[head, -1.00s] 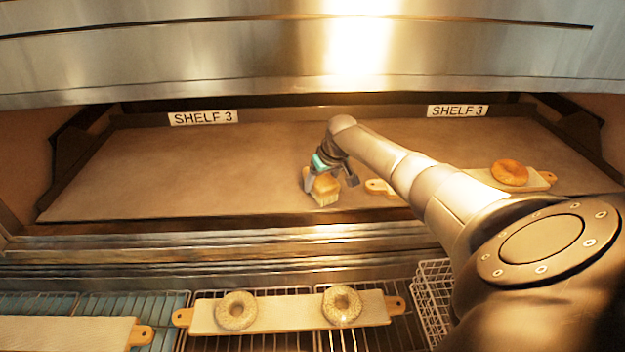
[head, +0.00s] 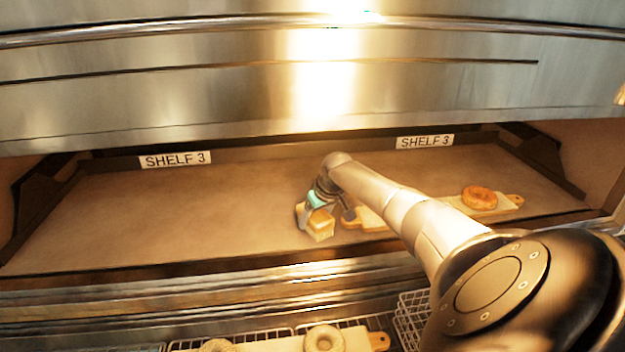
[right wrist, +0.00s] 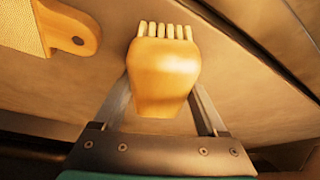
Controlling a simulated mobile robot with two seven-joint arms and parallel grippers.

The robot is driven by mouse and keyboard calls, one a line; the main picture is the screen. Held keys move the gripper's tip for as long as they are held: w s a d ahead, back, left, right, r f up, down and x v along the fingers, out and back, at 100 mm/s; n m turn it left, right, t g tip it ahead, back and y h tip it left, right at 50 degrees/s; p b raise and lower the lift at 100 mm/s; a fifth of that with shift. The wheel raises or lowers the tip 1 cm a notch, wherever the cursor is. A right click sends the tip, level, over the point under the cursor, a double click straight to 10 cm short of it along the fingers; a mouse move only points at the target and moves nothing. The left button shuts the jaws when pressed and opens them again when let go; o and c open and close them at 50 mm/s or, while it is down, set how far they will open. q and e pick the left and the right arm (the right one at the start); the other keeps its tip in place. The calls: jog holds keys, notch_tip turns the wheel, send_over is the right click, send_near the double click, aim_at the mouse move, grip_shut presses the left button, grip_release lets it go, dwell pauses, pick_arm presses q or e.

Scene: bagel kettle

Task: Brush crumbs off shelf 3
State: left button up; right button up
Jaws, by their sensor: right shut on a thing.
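Shelf 3 (head: 140,225) is a wide brown deck inside the oven, with two "SHELF 3" labels (head: 175,160) along its back. My right gripper (head: 326,214) is shut on a wooden brush (head: 319,228) with pale bristles, near the front middle of the shelf. In the right wrist view, the brush (right wrist: 165,75) sits between the two fingers of my right gripper (right wrist: 163,100), bristles pointing away from the palm. Whether the bristles touch the deck is hard to tell. I cannot make out any crumbs. My left gripper is not in view.
A board with an orange-brown bagel (head: 479,197) lies at the shelf's right, partly behind my arm. Another board's end (head: 366,220) is right beside the gripper. Below, a board with two pale bagels (head: 324,338) rests on wire racks. The shelf's left half is clear.

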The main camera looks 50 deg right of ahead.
jog(key=shift+w+a, duration=1.25)
jog(key=shift+a, duration=0.25)
jog(key=shift+w+a, duration=1.25)
jog(key=shift+a, duration=0.2)
jog(key=shift+w+a+f, duration=0.1)
jog(key=shift+w+a, duration=0.5)
jog(key=shift+a, duration=0.15)
jog(key=shift+w+a, duration=0.55)
jog(key=shift+a, duration=0.2)
jog(key=shift+r, duration=3.05)
jog(key=shift+w, duration=0.1)
jog(key=shift+d+r, duration=0.1)
jog(key=shift+r, duration=1.4)
